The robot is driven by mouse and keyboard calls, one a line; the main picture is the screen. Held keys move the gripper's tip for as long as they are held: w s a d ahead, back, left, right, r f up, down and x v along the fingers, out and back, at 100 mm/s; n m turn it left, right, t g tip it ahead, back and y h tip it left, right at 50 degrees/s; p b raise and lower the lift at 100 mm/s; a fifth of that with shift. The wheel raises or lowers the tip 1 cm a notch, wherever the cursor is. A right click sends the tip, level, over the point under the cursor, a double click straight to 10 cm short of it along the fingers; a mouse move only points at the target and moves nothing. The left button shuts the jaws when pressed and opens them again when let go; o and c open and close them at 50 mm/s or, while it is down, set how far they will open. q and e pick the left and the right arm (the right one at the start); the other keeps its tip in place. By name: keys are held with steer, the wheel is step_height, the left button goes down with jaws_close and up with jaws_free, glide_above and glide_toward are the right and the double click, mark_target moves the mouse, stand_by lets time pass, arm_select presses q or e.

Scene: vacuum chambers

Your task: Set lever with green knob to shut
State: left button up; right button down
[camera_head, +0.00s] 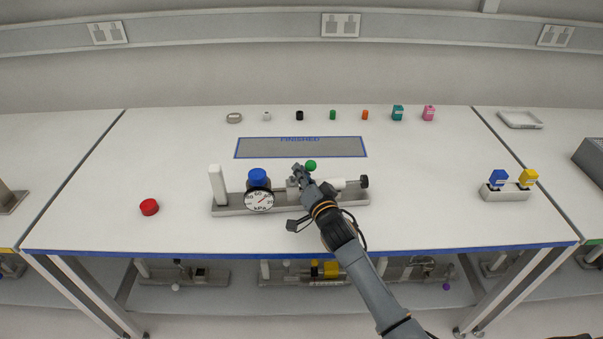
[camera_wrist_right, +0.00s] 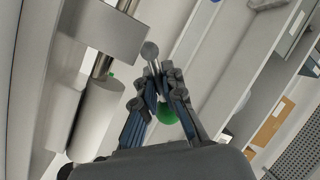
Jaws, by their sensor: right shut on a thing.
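The vacuum chamber assembly (camera_head: 233,207) stands on the white table, with a gauge (camera_head: 259,199), a blue cap (camera_head: 257,177) and a white cylinder at its right end. The green knob (camera_head: 311,165) shows just beyond the fingertips of my right gripper (camera_head: 303,178). In the right wrist view the green knob (camera_wrist_right: 167,112) sits between the two fingers, and a thin metal lever (camera_wrist_right: 152,62) runs from it to the pipework. My right gripper (camera_wrist_right: 165,95) is shut on this lever. The gripper hides part of the lever's base in the head view. My left gripper is not in view.
A blue-edged mat marked FINISHED (camera_head: 300,148) lies behind the assembly. Several small coloured parts stand along the back. A red cap (camera_head: 149,207) lies to the left. A holder (camera_head: 507,193) with blue and yellow blocks stands to the right. The table's front is mostly clear.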

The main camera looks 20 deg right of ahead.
mark_target(291, 180)
steer(key=shift+w+a+r+n+g+p, duration=0.1)
steer(key=shift+a+r+n+g+p, duration=0.1)
steer(key=shift+n+p, duration=0.4)
steer(key=shift+a+r+n+g+p, duration=0.1)
steer(key=shift+r+n+p, duration=0.1)
steer(key=shift+n+p, duration=0.35)
steer(key=n+p, duration=0.1)
steer(key=a+n+p, duration=0.1)
steer(key=shift+r+n+g+h+p, duration=0.2)
steer(key=shift+n+g+h+p, duration=0.1)
steer(key=shift+n+g+h, duration=0.1)
steer(key=shift+w+a+n+g+p, duration=0.1)
steer(key=shift+a+n+g+p, duration=0.25)
steer(key=shift+n, duration=0.6)
steer(key=shift+w+a+n+h, duration=0.1)
steer(key=shift+a+n+h, duration=0.25)
steer(key=shift+n, duration=0.45)
steer(key=c, duration=1.4)
jaws_free()
steer(key=shift+c, duration=0.2)
